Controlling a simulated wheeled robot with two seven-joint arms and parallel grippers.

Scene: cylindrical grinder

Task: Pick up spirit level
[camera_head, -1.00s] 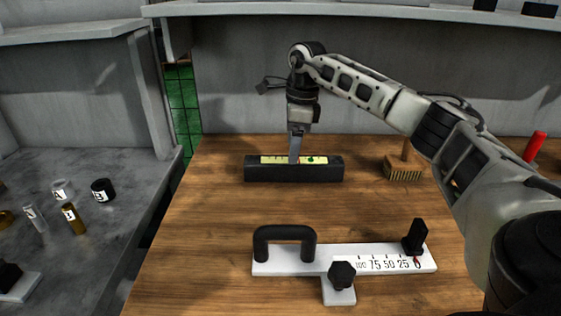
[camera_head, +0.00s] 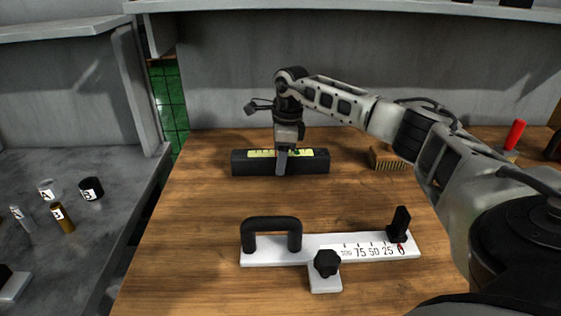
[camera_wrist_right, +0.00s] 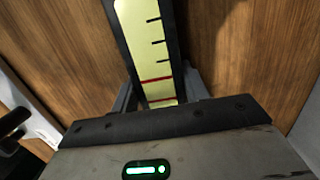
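The spirit level (camera_head: 310,163), a long black bar with a yellow marked strip on top, lies on the wooden bench towards the back. My right gripper (camera_head: 281,163) points down at its middle, with one finger in front of the bar's near face. In the right wrist view the spirit level (camera_wrist_right: 150,45) runs between the two fingers of the right gripper (camera_wrist_right: 160,92). The fingers stand close along both long sides; whether they press on it I cannot tell. My left gripper is not in view.
A white scale tool (camera_head: 280,255) with a black handle lies on the near bench. A brush (camera_head: 387,159) and a red-handled object (camera_head: 514,136) stand right of the level. Small labelled containers (camera_head: 91,189) sit on the grey surface at left. Bench between level and scale tool is clear.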

